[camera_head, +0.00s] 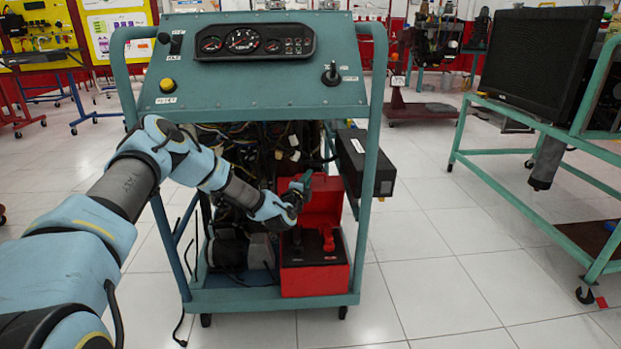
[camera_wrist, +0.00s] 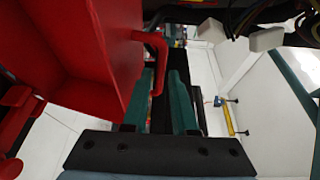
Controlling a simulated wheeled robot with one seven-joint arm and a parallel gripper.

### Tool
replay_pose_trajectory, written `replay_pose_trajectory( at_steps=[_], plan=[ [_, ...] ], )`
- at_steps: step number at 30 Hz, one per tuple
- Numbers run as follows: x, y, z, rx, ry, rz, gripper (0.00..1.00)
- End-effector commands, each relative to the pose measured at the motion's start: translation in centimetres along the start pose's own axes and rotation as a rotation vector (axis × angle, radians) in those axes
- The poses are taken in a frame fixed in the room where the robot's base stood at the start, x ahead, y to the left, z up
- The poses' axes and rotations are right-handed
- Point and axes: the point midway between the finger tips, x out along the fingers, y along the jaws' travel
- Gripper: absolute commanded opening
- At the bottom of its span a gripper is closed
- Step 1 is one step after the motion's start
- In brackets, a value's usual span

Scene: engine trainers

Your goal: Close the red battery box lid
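The red battery box (camera_head: 315,281) sits on the lower shelf of the teal engine trainer. Its red lid (camera_head: 325,197) stands open and upright at the back, and the black battery top and red parts show inside. In the wrist view the lid (camera_wrist: 75,50) fills the upper left, with a red handle-like bar (camera_wrist: 152,45) projecting from its edge. My gripper (camera_head: 304,180) is at the lid's upper left in the head view. Contact with the lid cannot be told.
The trainer frame (camera_head: 366,200) surrounds the box, with wires and engine parts (camera_head: 275,145) above and left of it. A black box (camera_head: 364,162) is mounted at the right post. Open tiled floor (camera_head: 430,270) lies to the right, before a teal table frame (camera_head: 535,122).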

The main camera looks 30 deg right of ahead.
Motion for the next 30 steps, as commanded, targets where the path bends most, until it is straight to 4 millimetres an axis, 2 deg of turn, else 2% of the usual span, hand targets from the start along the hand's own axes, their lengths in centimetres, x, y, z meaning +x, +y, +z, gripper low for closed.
replay_pose_trajectory(
  at_steps=[1,6,17,24,30],
  plan=[
    [0.8,0.1,0.1,-0.001,-0.002,-0.001,0.26],
    [2.5,0.1,0.0,-0.002,-0.001,0.000,0.26],
    [3.1,0.0,0.0,0.000,0.000,0.001,0.26],
    [3.1,0.0,0.0,0.000,0.000,0.001,0.01],
    [3.1,0.0,0.0,-0.001,0.000,0.001,0.00]
  ],
)
